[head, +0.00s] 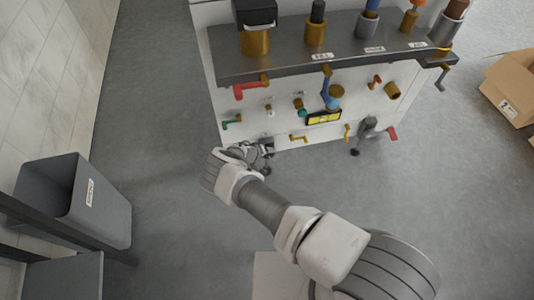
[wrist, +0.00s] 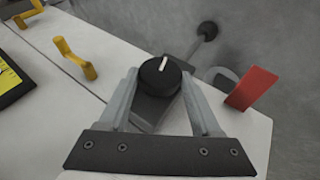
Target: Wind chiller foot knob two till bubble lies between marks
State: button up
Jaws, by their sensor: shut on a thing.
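A black round knob (wrist: 160,77) with a white pointer line sits between my gripper's (wrist: 161,88) two grey fingers in the wrist view. The gripper is shut on it. In the head view my gripper (head: 262,150) is low at the front left corner of the white chiller (head: 285,88), and the knob cannot be made out there. A yellow level (head: 324,118) in a black frame is on the chiller's front. Only part of that level (wrist: 12,82) shows at the left edge of the wrist view. Its bubble cannot be read in either view.
Yellow handles (wrist: 73,58) and a red tab (wrist: 251,88) stand near the knob. Another foot with a red lever (head: 392,133) is at the chiller's right. A grey bin (head: 105,205) is at the left, a cardboard box (head: 512,88) at the right.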

jog(key=shift+a+f+t+h, duration=0.15)
jog(key=shift+t+h, duration=0.15)
jog(key=shift+h, duration=0.5)
jog(key=shift+n, duration=0.3)
jog(key=o, duration=1.4)
jog(key=shift+c, duration=0.2)
jog(key=p+v, duration=0.7)
jog(key=v, duration=1)
jog(key=shift+s+a, duration=0.2)
